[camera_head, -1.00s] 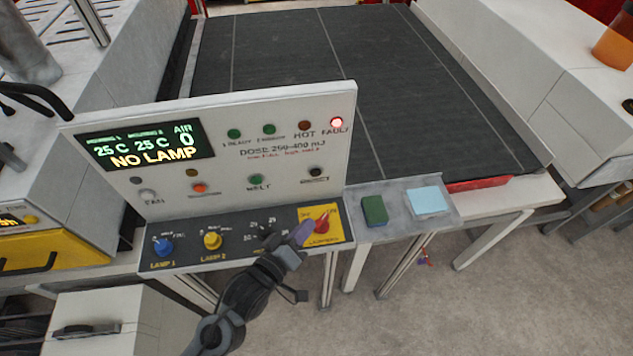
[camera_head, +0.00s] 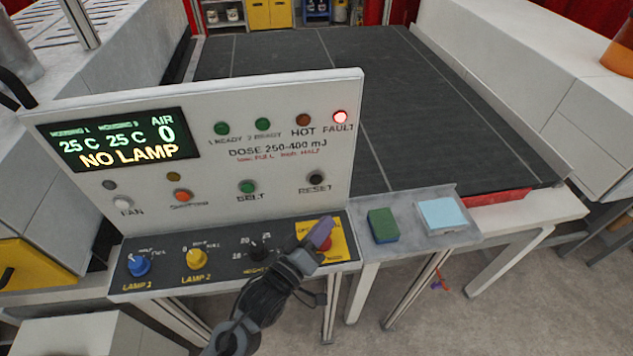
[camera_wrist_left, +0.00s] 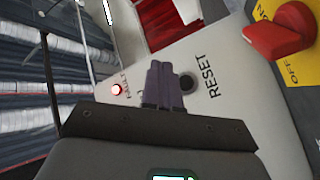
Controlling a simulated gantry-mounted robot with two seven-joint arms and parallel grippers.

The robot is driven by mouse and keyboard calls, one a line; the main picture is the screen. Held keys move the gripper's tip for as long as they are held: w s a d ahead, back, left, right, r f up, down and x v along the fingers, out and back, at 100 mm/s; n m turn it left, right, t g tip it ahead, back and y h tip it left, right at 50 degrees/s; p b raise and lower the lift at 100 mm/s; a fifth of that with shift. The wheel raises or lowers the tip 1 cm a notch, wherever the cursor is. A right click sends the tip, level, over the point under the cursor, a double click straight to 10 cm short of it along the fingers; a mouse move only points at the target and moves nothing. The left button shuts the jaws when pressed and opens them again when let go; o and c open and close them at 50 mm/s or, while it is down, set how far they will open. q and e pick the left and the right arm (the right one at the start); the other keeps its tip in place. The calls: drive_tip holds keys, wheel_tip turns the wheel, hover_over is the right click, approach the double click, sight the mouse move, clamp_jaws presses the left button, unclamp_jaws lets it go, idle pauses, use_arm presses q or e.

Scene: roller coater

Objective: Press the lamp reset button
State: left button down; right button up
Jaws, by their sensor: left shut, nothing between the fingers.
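The black reset button (camera_head: 316,179) sits at the lower right of the white upright panel (camera_head: 290,85), above its RESET label. It also shows in the left wrist view (camera_wrist_left: 187,83), just beside my left gripper (camera_wrist_left: 163,80). My left gripper (camera_head: 321,234) is shut and empty. In the head view it is below the button, in front of the yellow plate with the red knob (camera_head: 325,243). I cannot tell if the fingertips touch anything. The display (camera_head: 118,141) reads NO LAMP, and the red FAULT light (camera_head: 340,117) is lit. My right gripper is out of view.
Left of the yellow plate are a blue knob (camera_head: 139,265), a yellow knob (camera_head: 197,259) and a black knob (camera_head: 260,251). A green block (camera_head: 383,226) and a light blue pad (camera_head: 442,215) lie on the grey shelf to the right. The dark conveyor belt (camera_head: 400,120) stretches behind the panel.

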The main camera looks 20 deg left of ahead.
sight(316, 179)
use_arm(q)
drive_tip(key=w+a+b, duration=0.1)
drive_tip(key=w+a, duration=0.3)
drive_tip(key=w, duration=0.3)
drive_tip(key=shift+w+a, duration=0.25)
drive_tip(key=shift+a, duration=0.15)
idle(0.7)
idle(0.9)
drive_tip(key=shift+w+a, duration=0.1)
idle(0.6)
drive_tip(key=shift+w+a, duration=0.1)
drive_tip(key=shift+w, duration=0.15)
